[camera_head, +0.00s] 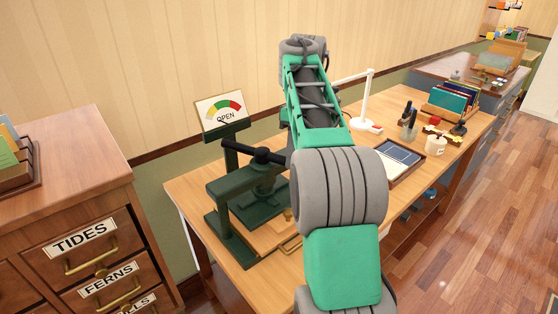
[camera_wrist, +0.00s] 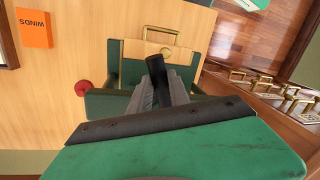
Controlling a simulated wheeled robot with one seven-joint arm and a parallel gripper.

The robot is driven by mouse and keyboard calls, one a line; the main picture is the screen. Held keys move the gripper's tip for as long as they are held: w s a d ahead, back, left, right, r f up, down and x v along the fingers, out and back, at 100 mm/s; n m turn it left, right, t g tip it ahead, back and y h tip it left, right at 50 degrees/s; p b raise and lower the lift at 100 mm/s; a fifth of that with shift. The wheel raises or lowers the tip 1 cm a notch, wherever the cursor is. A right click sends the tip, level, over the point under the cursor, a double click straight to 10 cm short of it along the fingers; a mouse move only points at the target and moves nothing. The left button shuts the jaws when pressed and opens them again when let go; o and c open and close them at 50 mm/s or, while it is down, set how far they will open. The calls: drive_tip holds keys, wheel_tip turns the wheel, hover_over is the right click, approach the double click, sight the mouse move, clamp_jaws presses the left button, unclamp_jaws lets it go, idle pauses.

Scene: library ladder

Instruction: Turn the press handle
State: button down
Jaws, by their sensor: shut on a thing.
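The dark green press (camera_head: 231,224) stands on the wooden desk, with a black handle bar (camera_head: 254,154) across its top screw. In the head view my arm hides my gripper and the right part of the handle. In the wrist view my gripper (camera_wrist: 163,92) is shut on the black handle (camera_wrist: 156,67), whose end sticks out past the fingers. The press's green plate and frame (camera_wrist: 131,74) show beneath, with a brass pull (camera_wrist: 162,34) beside it. A red knob (camera_wrist: 84,87) shows to the left.
An orange card (camera_wrist: 34,28) marked WINDS lies on wood in the wrist view. A white lamp (camera_head: 367,100), a framed tray (camera_head: 399,160), a pen cup (camera_head: 408,125) and a book rack (camera_head: 450,104) stand farther along the desk. A labelled drawer cabinet (camera_head: 75,195) is at left.

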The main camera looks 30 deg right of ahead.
idle(0.4)
drive_tip(key=c, duration=1.2)
unclamp_jaws()
drive_tip(key=shift+c, duration=0.2)
wheel_tip(320, 180, up, 8)
drive_tip(key=d+p, duration=0.1)
drive_tip(key=p, duration=0.2)
drive_tip(key=shift+w+f, duration=0.2)
drive_tip(key=shift+w, duration=0.15)
